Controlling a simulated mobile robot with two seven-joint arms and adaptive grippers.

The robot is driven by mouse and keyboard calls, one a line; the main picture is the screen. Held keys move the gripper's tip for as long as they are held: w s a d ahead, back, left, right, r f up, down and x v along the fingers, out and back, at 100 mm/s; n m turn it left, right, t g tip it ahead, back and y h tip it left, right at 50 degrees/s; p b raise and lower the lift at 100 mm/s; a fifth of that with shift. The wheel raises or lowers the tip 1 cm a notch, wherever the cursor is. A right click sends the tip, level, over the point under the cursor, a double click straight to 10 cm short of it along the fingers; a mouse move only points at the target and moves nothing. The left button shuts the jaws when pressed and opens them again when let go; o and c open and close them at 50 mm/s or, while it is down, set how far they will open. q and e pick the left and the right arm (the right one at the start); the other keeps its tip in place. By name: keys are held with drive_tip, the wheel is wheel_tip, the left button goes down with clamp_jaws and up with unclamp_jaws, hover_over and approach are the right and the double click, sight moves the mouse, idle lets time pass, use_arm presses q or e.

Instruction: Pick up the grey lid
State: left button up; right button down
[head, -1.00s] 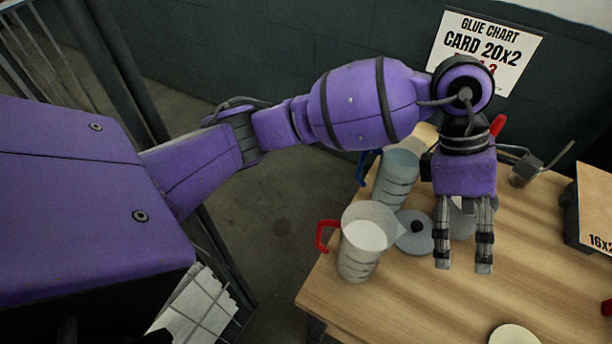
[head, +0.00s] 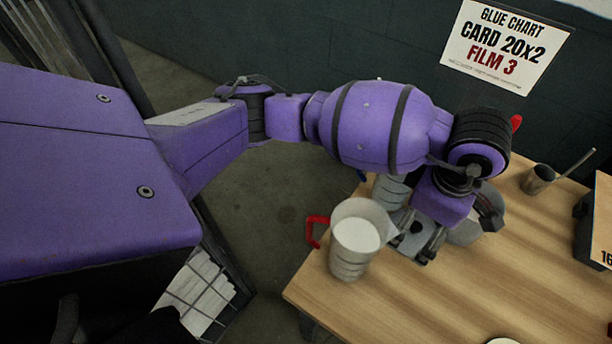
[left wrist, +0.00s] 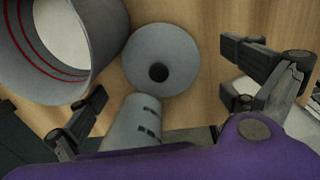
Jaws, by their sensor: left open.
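The grey lid (left wrist: 168,42) is a flat round disc with a dark knob, lying on the wooden table in the left wrist view. My left gripper (left wrist: 165,82) is open and empty, with its fingers spread to either side of the lid. In the head view my left gripper (head: 415,240) points down over the lid and hides much of it. No finger is seen touching the lid. My right gripper is not in view.
A grey cylinder (left wrist: 133,122) is close below the lid there. A metal cup (head: 537,180) stands farther right. The front table is mostly clear.

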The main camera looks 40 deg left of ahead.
sight(416, 226)
use_arm(q)
drive_tip(key=f, duration=0.3)
drive_tip(key=shift+w+a+f, duration=0.15)
drive_tip(key=shift+w+f, duration=0.1)
drive_tip(key=shift+r, duration=0.1)
drive_tip(key=c, duration=1.2)
drive_tip(key=shift+s, duration=0.1)
drive_tip(key=c, duration=0.3)
drive_tip(key=shift+c, duration=0.6)
